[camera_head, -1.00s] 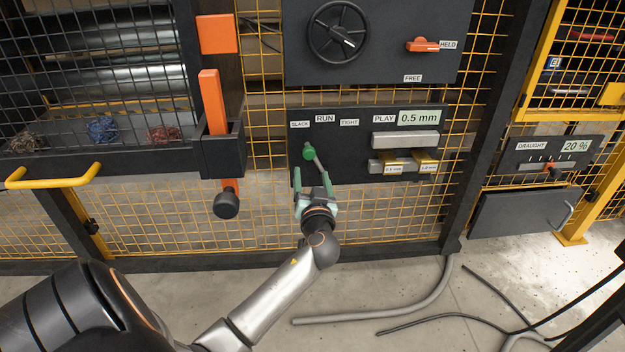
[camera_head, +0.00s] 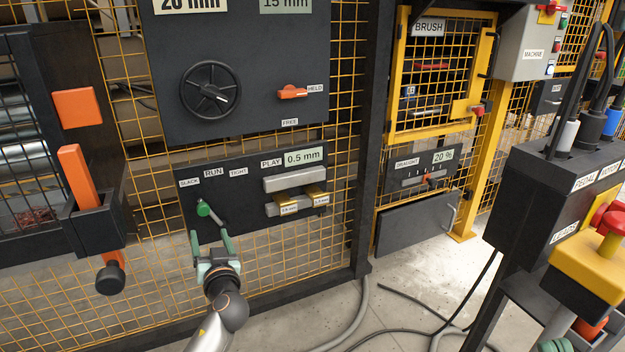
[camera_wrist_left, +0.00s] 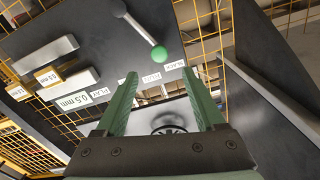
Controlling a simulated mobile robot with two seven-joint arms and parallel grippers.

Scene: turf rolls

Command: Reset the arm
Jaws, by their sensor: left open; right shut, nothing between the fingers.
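My left gripper (camera_head: 211,238) is open and empty, just below and in front of a lever with a green knob (camera_head: 203,209) on a dark panel (camera_head: 240,180). The lever leans up and left, its knob below the SLACK and RUN labels. In the left wrist view the two green fingers (camera_wrist_left: 160,105) are spread, with nothing between them, and the green knob (camera_wrist_left: 158,53) is beyond their tips, apart from them. I do not make out my right gripper in either view.
A black handwheel (camera_head: 210,90) and a red HELD/FREE switch (camera_head: 292,92) are above. An orange lever (camera_head: 77,176) stands at the left. A dark control stand with a yellow box (camera_head: 590,265) rises at the right. Hoses (camera_head: 400,331) lie on the floor.

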